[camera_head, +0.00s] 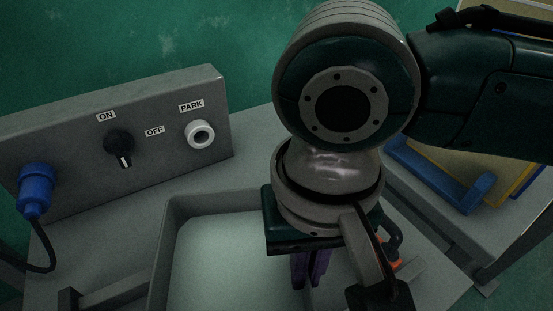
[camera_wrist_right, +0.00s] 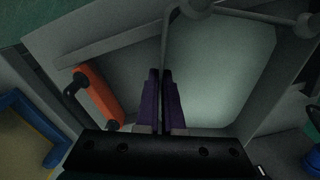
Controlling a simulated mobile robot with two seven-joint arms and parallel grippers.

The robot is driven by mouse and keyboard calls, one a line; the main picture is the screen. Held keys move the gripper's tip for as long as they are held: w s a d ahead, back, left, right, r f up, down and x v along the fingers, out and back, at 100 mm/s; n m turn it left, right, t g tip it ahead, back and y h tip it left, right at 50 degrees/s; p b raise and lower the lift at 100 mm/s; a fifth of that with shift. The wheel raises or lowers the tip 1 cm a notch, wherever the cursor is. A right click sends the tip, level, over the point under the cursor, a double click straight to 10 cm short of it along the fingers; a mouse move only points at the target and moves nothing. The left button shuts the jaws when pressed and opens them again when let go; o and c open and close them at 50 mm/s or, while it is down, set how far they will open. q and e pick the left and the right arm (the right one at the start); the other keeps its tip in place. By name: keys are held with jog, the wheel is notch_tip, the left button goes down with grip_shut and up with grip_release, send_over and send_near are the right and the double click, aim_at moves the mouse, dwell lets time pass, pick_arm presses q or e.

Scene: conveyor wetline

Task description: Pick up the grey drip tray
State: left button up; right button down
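The grey drip tray (camera_head: 161,245) sits on the grey bench in the lower middle of the head view, with a pale inside and a raised rim. My right arm hides its right part. My right gripper (camera_head: 309,265) points down at the tray's right side. In the right wrist view its two purple fingers (camera_wrist_right: 161,72) are close together, at the end of the tray's wall (camera_wrist_right: 170,42), with the wall's line running between them. They look shut on that wall. The tray's pale floor lies right of the fingers there. My left gripper is not in view.
A grey control panel (camera_head: 70,130) with a black knob (camera_head: 119,146), a white ring (camera_head: 199,134) and a blue plug (camera_head: 35,188) stands at the back left. An orange part (camera_wrist_right: 98,97) lies near the gripper. A blue-edged item (camera_head: 440,180) is at the right.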

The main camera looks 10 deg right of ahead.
jog(key=c, duration=1.5)
grip_release()
jog(key=shift+f, duration=0.1)
jog(key=o, duration=0.5)
jog(key=shift+c, duration=0.2)
